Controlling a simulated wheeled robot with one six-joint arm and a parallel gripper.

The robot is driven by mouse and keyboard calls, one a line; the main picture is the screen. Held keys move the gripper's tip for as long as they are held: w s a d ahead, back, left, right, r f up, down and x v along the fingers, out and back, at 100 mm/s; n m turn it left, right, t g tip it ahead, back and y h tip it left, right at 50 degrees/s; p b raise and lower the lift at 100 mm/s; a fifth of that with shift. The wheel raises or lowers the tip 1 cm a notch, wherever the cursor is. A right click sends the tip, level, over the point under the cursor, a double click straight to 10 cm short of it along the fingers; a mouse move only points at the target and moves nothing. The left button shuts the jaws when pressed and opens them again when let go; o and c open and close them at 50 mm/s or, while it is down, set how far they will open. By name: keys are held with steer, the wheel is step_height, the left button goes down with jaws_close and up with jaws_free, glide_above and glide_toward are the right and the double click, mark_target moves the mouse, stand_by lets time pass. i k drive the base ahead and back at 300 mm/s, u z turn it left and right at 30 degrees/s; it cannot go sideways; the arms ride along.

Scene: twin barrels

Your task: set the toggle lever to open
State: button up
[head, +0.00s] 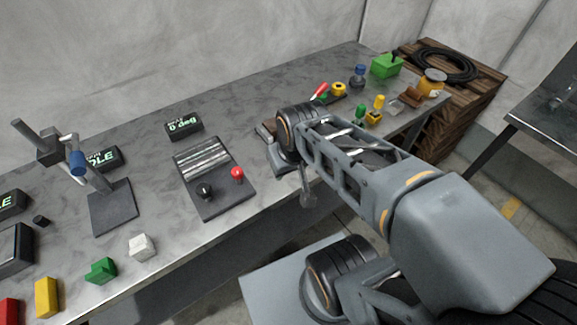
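No part is plainly marked as the toggle lever. A red-handled lever (319,91) leans up and to the right on a small dark base at the back of the bench, beyond my arm. A green box (387,66) with a short dark stick on top stands farther right. My arm reaches over the bench's front edge. The end of my gripper (307,197) seems to show as a small grey piece below the arm's far joint, apart from both levers. The arm hides most of it, so I cannot tell its opening.
A dark panel (214,178) with a black knob and a red knob lies left of my arm. A "0 deg" display (183,125) stands behind it. Yellow (375,108) and blue (358,75) pieces crowd the right end. The back middle of the bench is clear.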

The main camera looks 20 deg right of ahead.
mark_target(321, 89)
steer(key=u, duration=2.2)
steer(key=k, duration=1.4)
steer(key=z, duration=1.75)
steer(key=i, duration=0.5)
steer(key=z, duration=0.1)
